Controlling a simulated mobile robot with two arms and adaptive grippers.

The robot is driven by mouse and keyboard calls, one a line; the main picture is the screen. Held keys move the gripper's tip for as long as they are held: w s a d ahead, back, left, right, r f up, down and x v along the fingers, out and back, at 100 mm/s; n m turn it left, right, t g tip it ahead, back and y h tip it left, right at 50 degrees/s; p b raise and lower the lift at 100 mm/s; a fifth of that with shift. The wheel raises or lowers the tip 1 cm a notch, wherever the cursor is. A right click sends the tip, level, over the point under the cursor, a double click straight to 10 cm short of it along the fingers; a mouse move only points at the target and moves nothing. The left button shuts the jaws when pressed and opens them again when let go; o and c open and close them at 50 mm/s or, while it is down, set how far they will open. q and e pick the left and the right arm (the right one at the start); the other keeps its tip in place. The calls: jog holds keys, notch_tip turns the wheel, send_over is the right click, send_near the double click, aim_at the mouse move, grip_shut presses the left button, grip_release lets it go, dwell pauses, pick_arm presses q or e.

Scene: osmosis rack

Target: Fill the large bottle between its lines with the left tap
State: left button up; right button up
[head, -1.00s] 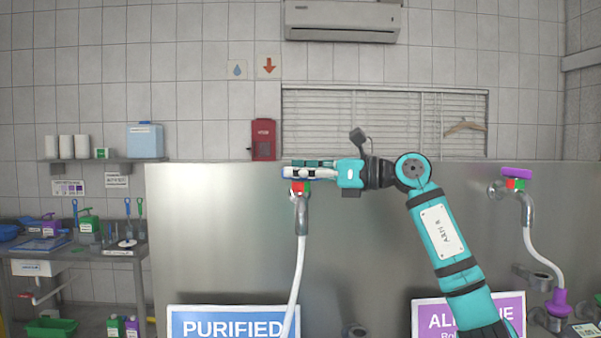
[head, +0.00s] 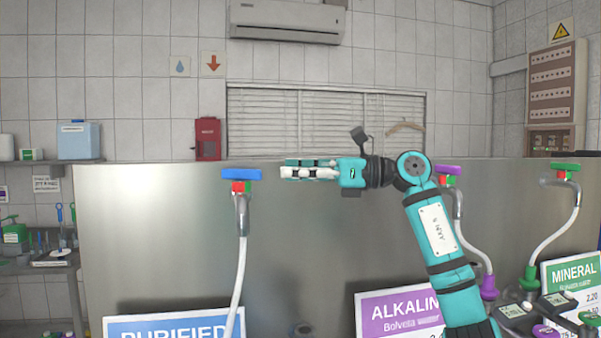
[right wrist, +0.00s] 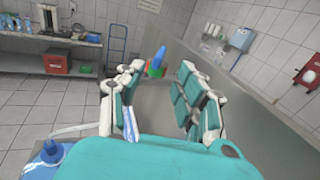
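The left tap has a blue handle (head: 241,174) over a red and green collar and a grey spout, with a white hose (head: 238,285) hanging down. It stands above the blue PURIFIED sign (head: 175,327). My right gripper (head: 284,171) points left, to the right of the handle and apart from it. In the right wrist view its fingers (right wrist: 160,98) are spread and empty, with the blue handle (right wrist: 157,60) beyond them. My left gripper is out of view.
A steel panel (head: 130,240) spans the scene. A purple-handled tap (head: 447,169) above the ALKALINE sign is partly behind my right arm. A green-handled tap (head: 566,167) stands at the right by the MINERAL sign (head: 572,275). A shelf (head: 60,161) is at the left.

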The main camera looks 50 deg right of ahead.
jog(key=shift+s+d, duration=0.25)
jog(key=shift+s, duration=0.1)
jog(key=m+t+h+b, duration=0.1)
jog(key=m+h+b, duration=0.15)
jog(key=b, duration=0.55)
send_near(247, 170)
jog(key=shift+n, duration=0.45)
jog(key=p+x, duration=0.2)
jog(key=x, duration=0.1)
jog(key=p+x, duration=0.3)
jog(key=x, duration=0.1)
jog(key=p+x, duration=0.2)
jog(key=x, duration=0.1)
jog(key=shift+w+d+p, duration=0.25)
jog(key=shift+w+p, duration=0.05)
jog(key=shift+w+f, duration=0.1)
jog(key=shift+c, duration=0.4)
